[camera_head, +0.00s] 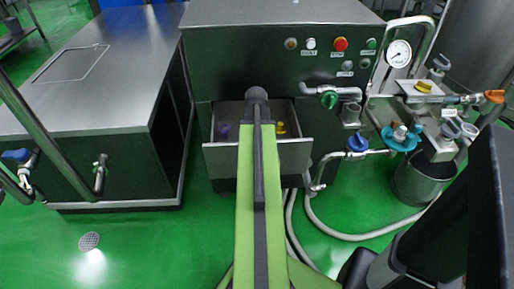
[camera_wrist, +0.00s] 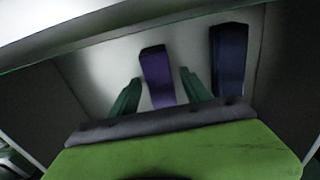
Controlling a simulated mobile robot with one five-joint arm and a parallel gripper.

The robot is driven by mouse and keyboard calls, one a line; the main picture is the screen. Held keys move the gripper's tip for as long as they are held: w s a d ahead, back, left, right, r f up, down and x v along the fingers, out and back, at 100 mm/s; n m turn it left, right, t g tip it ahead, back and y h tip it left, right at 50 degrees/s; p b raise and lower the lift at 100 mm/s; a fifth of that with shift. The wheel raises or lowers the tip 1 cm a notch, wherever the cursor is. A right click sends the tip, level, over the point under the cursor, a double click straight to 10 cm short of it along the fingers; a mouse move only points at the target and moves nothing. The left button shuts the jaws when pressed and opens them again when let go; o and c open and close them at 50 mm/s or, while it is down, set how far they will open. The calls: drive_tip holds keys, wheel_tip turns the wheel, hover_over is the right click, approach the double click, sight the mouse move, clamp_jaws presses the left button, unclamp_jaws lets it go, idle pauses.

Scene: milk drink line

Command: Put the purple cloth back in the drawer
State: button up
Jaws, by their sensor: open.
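The purple cloth (camera_wrist: 158,78) lies folded on the pale floor of the drawer (camera_wrist: 96,70) in the wrist view. My gripper (camera_wrist: 160,75) is open, with one green finger on each side of the cloth. Gaps show between cloth and fingers; the near end of the cloth is hidden behind my gripper's body. In the head view the drawer (camera_head: 216,159) stands pulled out below the dark panel. My arm reaches over it and hides its middle and my fingers. A small purple patch (camera_head: 223,130) shows inside at the left; I cannot tell which item it is.
A dark blue folded item (camera_wrist: 229,62) lies to the right of the purple cloth. A yellow item (camera_head: 280,129) shows in the drawer. Drawer walls stand close around my gripper. Pipes and valves (camera_head: 357,142) are at the right, a steel-topped cabinet (camera_head: 95,90) at the left.

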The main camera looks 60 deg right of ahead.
wheel_tip(320, 180, up, 12)
drive_tip(key=p, duration=1.1)
drive_tip(key=shift+f, duration=0.15)
drive_tip(key=shift+f, duration=0.1)
drive_tip(key=w+a+n, duration=0.5)
drive_tip(key=w+a, duration=1.1)
drive_tip(key=a, duration=0.3)
drive_tip(key=w+a+n, duration=0.3)
drive_tip(key=a, duration=1.1)
drive_tip(key=w+a+n, duration=0.2)
drive_tip(key=w+a, duration=0.1)
drive_tip(key=a, duration=1.2)
drive_tip(key=shift+n, duration=0.4)
